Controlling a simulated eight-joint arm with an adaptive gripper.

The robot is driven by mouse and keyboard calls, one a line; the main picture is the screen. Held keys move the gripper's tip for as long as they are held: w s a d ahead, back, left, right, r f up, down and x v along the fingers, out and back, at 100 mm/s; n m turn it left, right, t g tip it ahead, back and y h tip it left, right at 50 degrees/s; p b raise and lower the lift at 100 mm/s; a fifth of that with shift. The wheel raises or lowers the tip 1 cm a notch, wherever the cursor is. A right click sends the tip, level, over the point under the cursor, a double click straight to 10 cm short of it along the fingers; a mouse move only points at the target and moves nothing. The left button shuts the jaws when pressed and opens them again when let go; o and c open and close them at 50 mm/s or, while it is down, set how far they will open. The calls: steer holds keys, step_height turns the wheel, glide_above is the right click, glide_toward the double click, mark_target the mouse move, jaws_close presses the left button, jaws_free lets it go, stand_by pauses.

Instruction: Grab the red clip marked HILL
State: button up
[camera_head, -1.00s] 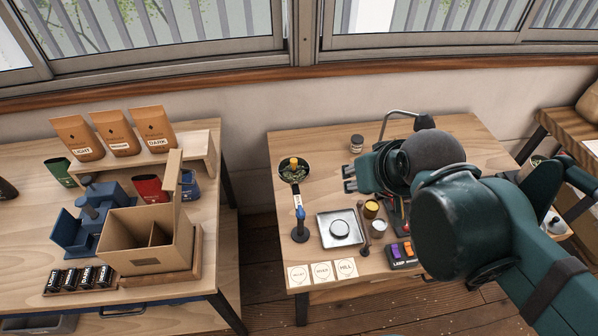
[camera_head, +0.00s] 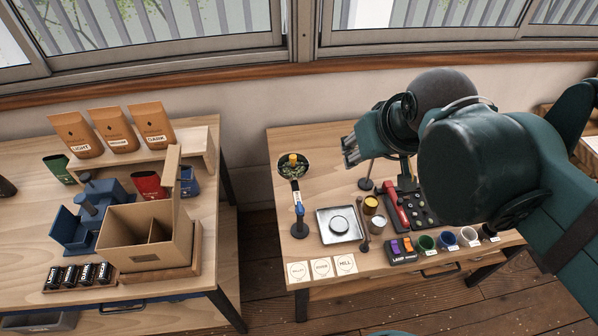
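No red clip with a readable HILL mark shows. A small square card marked HILL (camera_head: 345,265) lies at the front left edge of the right table, beside two similar cards (camera_head: 310,268). A long red object (camera_head: 394,212) lies on the right table, below my gripper in the picture, and partly beside a black tray; I cannot tell if it is a clip. My gripper (camera_head: 347,152) is raised above the back of the right table, pointing left. Its fingers look apart with nothing between them. My arm hides part of the table's right side.
The left table (camera_head: 30,220) bears coffee bags (camera_head: 115,133), a cardboard box (camera_head: 140,235) and a blue device (camera_head: 80,225).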

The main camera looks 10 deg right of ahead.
steer(key=w+a+r+n+g+b, duration=0.25)
steer(key=w+n, duration=0.35)
steer(key=w, duration=0.7)
steer(key=w+a+r+n+g+b, duration=0.1)
steer(key=w+a+n+g, duration=0.2)
steer(key=w+n, duration=0.7)
steer(key=w+a+f+n+g+b, duration=0.1)
steer(key=w+f, duration=0.1)
steer(key=w, duration=0.5)
steer(key=w+a+f+n+b, duration=0.1)
steer(key=w+a+f, duration=0.15)
steer(key=w, duration=0.35)
steer(key=f, duration=3.4)
steer(key=shift+w+d, duration=0.1)
steer(key=shift+d, duration=0.3)
steer(key=shift+f+p, duration=0.3)
steer(key=shift+f, duration=0.1)
steer(key=shift+f, duration=1.25)
steer(key=shift+f+b, duration=0.1)
steer(key=shift+b, duration=0.2)
